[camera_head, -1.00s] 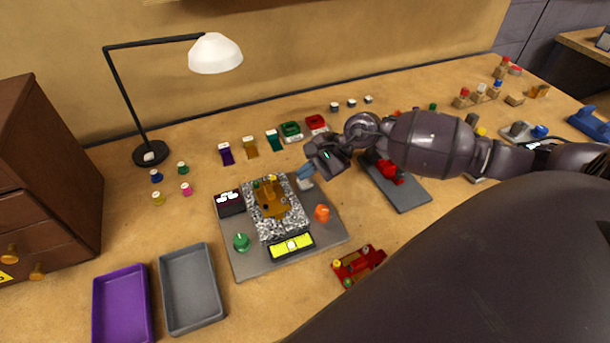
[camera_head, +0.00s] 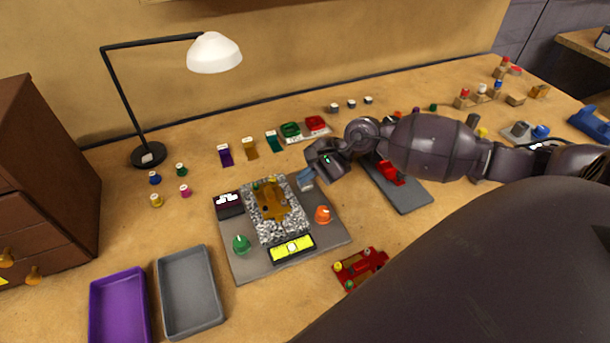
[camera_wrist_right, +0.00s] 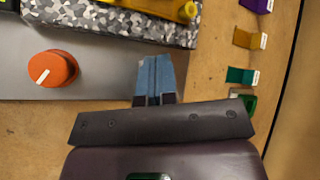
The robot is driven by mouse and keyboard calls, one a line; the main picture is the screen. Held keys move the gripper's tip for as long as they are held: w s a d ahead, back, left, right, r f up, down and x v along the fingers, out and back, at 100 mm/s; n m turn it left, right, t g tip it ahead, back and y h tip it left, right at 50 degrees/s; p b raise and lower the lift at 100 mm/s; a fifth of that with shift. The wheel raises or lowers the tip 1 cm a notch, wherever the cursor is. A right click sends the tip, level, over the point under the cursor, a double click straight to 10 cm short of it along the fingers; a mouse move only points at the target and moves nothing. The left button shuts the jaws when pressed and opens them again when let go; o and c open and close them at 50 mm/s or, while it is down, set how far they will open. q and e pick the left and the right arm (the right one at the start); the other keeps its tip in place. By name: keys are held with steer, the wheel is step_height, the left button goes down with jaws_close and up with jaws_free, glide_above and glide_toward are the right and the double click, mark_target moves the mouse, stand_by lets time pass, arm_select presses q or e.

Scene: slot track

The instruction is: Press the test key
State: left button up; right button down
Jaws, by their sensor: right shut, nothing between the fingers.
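A grey test board (camera_head: 240,268) lies on the table. It carries a speckled strip with a brown block (camera_head: 272,208), an orange knob (camera_head: 323,214), a green knob (camera_head: 241,244), a yellow bar (camera_head: 291,248) and a dark box with white marks (camera_head: 229,203). My right gripper (camera_head: 306,180) has its blue fingertips together over the board's back right corner. In the right wrist view the shut fingers (camera_wrist_right: 155,75) point down at the board edge, beside the orange knob (camera_wrist_right: 52,69). I cannot make out the test key; the fingertips hide the spot under them. My left gripper is out of view.
Purple (camera_head: 120,306) and grey (camera_head: 190,291) trays stand front left. A lamp (camera_head: 150,154) stands at the back left.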

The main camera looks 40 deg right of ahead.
mark_target(307, 185)
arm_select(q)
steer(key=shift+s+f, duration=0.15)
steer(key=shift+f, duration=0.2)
arm_select(e)
steer(key=shift+f, duration=0.35)
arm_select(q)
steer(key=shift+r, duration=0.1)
arm_select(e)
steer(key=shift+r, duration=0.1)
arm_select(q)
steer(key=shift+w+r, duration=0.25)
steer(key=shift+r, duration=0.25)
arm_select(e)
steer(key=shift+r, duration=0.75)
steer(key=shift+r, duration=0.1)
steer(key=shift+r+p, duration=1.35)
steer(key=shift+r, duration=1.1)
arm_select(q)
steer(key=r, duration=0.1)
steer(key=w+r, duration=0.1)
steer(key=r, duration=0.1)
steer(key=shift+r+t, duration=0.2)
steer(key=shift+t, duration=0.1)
arm_select(e)
steer(key=shift+s+f, duration=0.1)
